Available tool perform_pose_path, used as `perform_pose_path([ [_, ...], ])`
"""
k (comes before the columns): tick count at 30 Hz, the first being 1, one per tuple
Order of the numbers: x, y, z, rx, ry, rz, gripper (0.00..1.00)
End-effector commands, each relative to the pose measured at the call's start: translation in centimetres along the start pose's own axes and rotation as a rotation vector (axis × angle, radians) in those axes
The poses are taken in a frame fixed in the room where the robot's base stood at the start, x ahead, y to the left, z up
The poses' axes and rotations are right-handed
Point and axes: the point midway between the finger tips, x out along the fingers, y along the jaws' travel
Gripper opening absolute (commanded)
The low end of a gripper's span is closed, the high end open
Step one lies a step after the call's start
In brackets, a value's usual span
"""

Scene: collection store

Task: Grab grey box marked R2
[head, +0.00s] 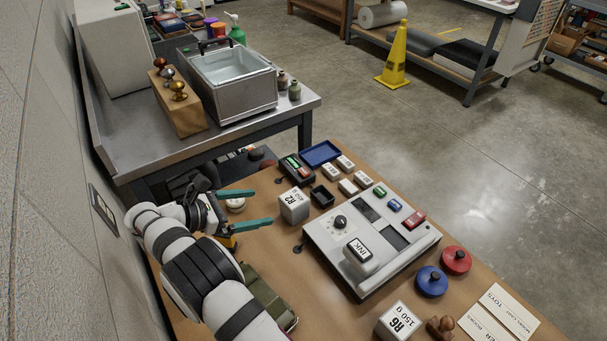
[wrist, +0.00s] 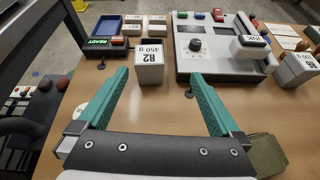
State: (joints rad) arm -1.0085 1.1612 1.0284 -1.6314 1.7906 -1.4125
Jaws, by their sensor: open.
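The grey box marked R2 (head: 294,206) stands on the brown table, left of the grey machine in the head view. Its label reads R2 and 450 g. In the wrist view the R2 box (wrist: 149,66) is upright, just beyond my fingertips and roughly between their lines. My gripper (head: 244,208) is open and empty, with teal fingers spread wide. The fingers also show in the wrist view (wrist: 160,76), apart from the box. A second grey box marked R6 (head: 398,322) stands at the table's near right; it also shows in the wrist view (wrist: 297,69).
The grey machine with an INK block (head: 330,235) stands close right of the R2 box. A small black tray (head: 322,196) and a dark device reading READY (wrist: 105,43) are close by. A blue tray (head: 321,153) lies behind. A green-grey pouch (head: 268,305) lies beside my arm.

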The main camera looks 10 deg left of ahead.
Motion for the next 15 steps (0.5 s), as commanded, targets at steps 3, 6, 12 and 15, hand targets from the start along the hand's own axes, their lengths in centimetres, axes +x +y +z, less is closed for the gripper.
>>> perform_pose_path([
  [3, -1.0, 1.2, -2.3, -0.090, -0.055, 0.065, 1.00],
  [6, 0.9, 1.4, -2.3, -0.102, -0.062, 0.068, 1.00],
  [12, 6.7, 1.8, -1.9, -0.099, -0.060, 0.066, 1.00],
  [15, 8.4, 1.9, -1.8, -0.099, -0.060, 0.069, 1.00],
])
